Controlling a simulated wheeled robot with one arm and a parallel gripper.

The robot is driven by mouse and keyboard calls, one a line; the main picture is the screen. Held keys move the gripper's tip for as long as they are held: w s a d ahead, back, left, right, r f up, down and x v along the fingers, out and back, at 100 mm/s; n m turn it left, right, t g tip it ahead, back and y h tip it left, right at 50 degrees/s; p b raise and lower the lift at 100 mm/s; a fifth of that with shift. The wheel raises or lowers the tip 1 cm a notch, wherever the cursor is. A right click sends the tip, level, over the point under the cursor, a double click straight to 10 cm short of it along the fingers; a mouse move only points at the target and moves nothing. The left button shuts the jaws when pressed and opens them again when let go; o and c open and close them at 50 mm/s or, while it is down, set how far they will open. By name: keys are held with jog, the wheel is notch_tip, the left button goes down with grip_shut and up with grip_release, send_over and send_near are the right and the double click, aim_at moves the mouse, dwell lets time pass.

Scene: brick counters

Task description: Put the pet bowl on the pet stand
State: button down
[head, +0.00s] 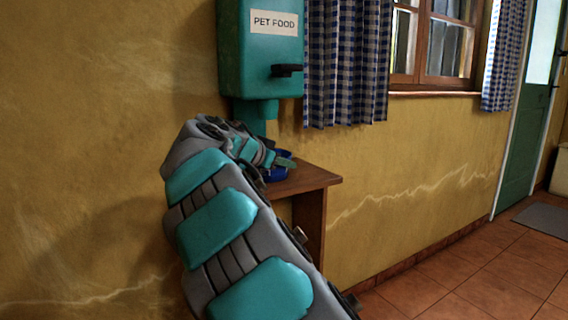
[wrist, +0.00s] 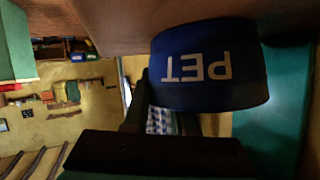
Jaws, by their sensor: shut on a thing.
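The blue pet bowl (wrist: 208,62), lettered "PET", appears upside down in the wrist view. In the head view, part of the blue bowl (head: 277,171) shows at the stand top, mostly behind my arm. My gripper (head: 284,162) is shut on the bowl at its near side. The pet stand (head: 312,178) is a brown wooden table against the wall. Its brown surface (wrist: 110,22) seems to fill the top of the wrist view, close to the bowl. I cannot tell whether the bowl touches it.
A teal pet food dispenser (head: 261,62) with a black lever hangs on the yellow wall above the stand, its spout over the bowl's area. A checked curtain (head: 345,65) hangs to the right.

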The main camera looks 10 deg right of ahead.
jog(key=c, duration=0.7)
grip_release()
jog(key=v, duration=1.2)
jog(key=shift+r, duration=0.1)
